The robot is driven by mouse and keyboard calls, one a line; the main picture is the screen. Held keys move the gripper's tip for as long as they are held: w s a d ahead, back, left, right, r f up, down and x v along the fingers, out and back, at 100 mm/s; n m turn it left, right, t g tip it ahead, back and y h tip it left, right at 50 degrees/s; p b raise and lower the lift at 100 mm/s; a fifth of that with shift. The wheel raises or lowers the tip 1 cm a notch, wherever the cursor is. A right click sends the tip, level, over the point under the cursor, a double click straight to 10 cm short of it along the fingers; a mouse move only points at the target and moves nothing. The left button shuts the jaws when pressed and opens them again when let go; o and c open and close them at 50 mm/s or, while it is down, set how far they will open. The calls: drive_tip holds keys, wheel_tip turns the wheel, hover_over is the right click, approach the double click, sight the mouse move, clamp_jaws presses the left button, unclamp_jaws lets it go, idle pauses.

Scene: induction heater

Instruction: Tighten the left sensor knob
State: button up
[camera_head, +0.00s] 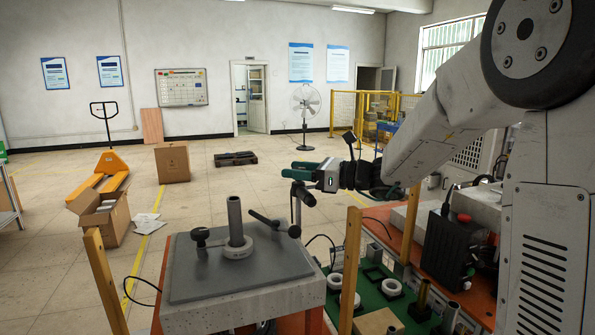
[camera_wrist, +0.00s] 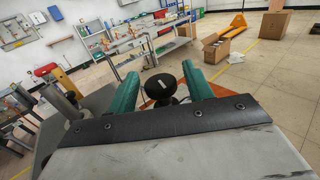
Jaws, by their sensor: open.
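The heater's grey top plate (camera_head: 205,275) carries an upright metal post (camera_head: 235,220) in a pale ring (camera_head: 237,248). A dark round knob (camera_head: 200,236) stands left of the post. A black handle rod (camera_head: 265,218) lies right of it, ending near another dark knob (camera_head: 294,231). My gripper (camera_head: 300,170) is open and empty, above and behind the plate's right side, beside a thin upright stand (camera_head: 298,208). In the wrist view, a round black knob (camera_wrist: 160,87) shows between the green fingers (camera_wrist: 159,73); I cannot tell which knob it is or whether the fingers touch it.
Wooden posts (camera_head: 105,280) (camera_head: 350,265) flank the heater. A green board (camera_head: 385,305) with several rings and parts lies at right. A black box (camera_head: 450,250) stands beyond it. Open floor (camera_head: 45,265) lies to the left, with cartons (camera_head: 172,162) and a pallet jack (camera_head: 108,165).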

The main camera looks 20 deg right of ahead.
drive_tip(key=c, duration=0.9)
drive_tip(key=shift+a+m+t+h, duration=0.15)
drive_tip(key=shift+m+t+h, duration=0.85)
drive_tip(key=shift+t+h, duration=0.15)
drive_tip(key=shift+m+t+h, duration=1.25)
drive_tip(key=shift+m+h, duration=0.05)
drive_tip(key=shift+h, duration=0.25)
drive_tip(key=o, duration=0.9)
drive_tip(key=v, duration=0.8)
drive_tip(key=shift+w, duration=0.1)
